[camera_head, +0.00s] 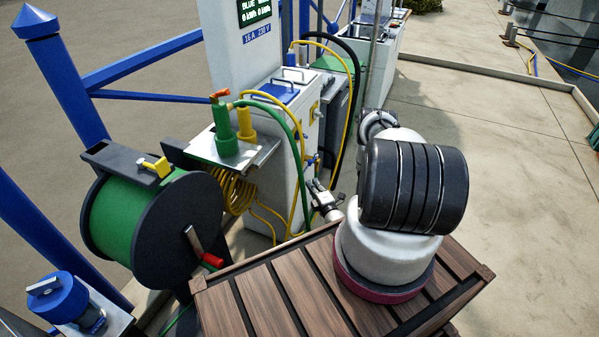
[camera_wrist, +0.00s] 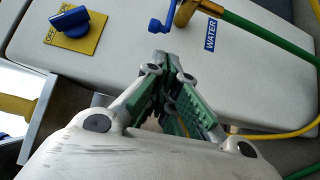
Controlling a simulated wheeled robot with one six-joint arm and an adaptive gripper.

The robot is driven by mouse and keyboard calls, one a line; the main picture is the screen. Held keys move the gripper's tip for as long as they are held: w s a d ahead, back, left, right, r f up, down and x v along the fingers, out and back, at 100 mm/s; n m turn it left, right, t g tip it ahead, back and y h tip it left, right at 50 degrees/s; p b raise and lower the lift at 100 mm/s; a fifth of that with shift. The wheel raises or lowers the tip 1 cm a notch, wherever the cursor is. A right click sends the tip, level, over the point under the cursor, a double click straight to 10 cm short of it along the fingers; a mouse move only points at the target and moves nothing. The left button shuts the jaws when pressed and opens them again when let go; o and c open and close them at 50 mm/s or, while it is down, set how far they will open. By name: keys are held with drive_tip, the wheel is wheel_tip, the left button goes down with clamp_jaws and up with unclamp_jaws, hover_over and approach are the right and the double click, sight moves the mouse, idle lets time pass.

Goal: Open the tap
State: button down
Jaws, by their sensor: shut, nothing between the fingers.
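The brass tap (camera_wrist: 184,12) sticks out of the white pedestal beside a blue WATER label (camera_wrist: 211,35). Its small blue lever (camera_wrist: 160,26) is at the left of the brass body, and a green hose leads off to the right. My gripper (camera_wrist: 163,62) is shut and empty, its tips just below the lever in the wrist view, with a small gap in the picture. In the head view my gripper (camera_head: 313,184) is low beside the pedestal, just under the tap's blue part (camera_head: 311,162). The tap is small and partly unclear there.
A blue knob (camera_wrist: 70,22) on a yellow ON/OFF plate (camera_wrist: 74,32) sits left of the tap. The white pedestal (camera_head: 283,140) carries yellow and green hoses. A green hose reel (camera_head: 125,215) stands left, and a slatted wooden surface (camera_head: 290,295) lies in front.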

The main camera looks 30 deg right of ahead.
drive_tip(key=shift+w, duration=0.1)
idle(0.3)
drive_tip(key=w, duration=0.6)
drive_tip(key=w+d, duration=0.1)
drive_tip(key=w, duration=0.2)
drive_tip(key=shift+w, duration=0.4)
drive_tip(key=shift+s+d+n+y, duration=0.15)
drive_tip(key=shift+n+y, duration=0.2)
drive_tip(key=shift+y, duration=0.25)
drive_tip(key=shift+s+d+n+y, duration=0.15)
drive_tip(key=shift+n+y, duration=0.2)
drive_tip(key=shift+y, duration=0.25)
drive_tip(key=shift+s+y, duration=0.1)
drive_tip(key=shift+y, duration=0.2)
drive_tip(key=shift+s+d+n+y, duration=0.1)
drive_tip(key=shift+s+n+y, duration=0.05)
drive_tip(key=shift+n+y, duration=0.6)
